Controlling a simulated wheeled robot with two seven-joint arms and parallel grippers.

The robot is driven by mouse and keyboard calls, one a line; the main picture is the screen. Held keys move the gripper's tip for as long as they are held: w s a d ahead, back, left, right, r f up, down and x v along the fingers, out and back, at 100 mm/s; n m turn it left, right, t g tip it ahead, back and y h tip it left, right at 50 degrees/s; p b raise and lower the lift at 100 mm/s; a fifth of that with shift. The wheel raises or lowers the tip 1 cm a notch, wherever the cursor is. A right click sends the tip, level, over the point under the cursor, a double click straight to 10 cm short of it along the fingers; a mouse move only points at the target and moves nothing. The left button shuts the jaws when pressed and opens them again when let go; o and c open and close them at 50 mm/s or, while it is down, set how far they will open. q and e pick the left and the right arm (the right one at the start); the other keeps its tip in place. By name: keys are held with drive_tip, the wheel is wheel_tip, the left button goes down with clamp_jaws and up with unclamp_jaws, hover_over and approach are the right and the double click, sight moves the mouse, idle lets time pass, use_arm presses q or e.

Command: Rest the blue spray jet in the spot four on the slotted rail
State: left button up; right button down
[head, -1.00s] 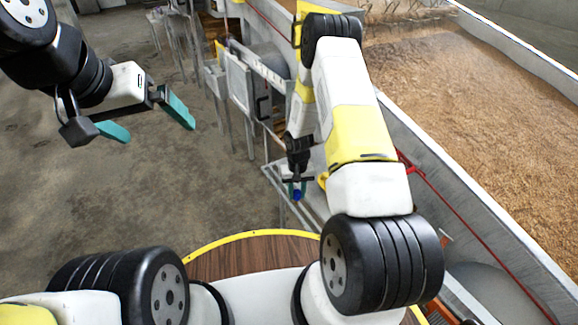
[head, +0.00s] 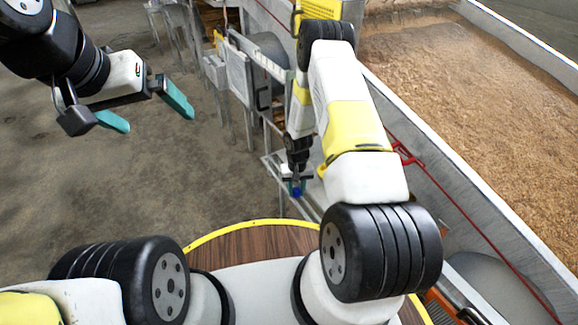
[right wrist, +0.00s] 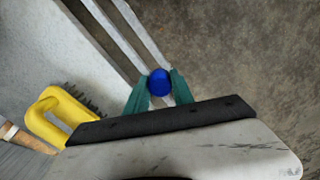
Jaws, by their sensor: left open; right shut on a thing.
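The blue spray jet (right wrist: 159,82) is a small rounded blue piece between the green fingertips of my right gripper (right wrist: 160,92) in the right wrist view. In the head view, my right gripper (head: 297,186) is shut on the spray jet (head: 297,192) near the picture's middle. Grey metal rails (right wrist: 122,38) run behind the spray jet in the right wrist view; numbered spots cannot be made out, and I cannot tell whether the jet touches a rail. My left gripper (head: 152,112) is open and empty at upper left, over the floor, away from the rails.
A yellow-handled brush (right wrist: 50,112) lies beside my right gripper in the right wrist view. A large trough of grain (head: 460,110) with a concrete wall fills the right of the head view. Metal frames (head: 240,85) stand in the middle. The floor at left is clear.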

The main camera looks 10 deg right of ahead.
drive_tip(key=c, duration=1)
unclamp_jaws()
drive_tip(key=shift+r, duration=0.1)
wheel_tip(320, 180, up, 8)
drive_tip(key=shift+f, duration=0.2)
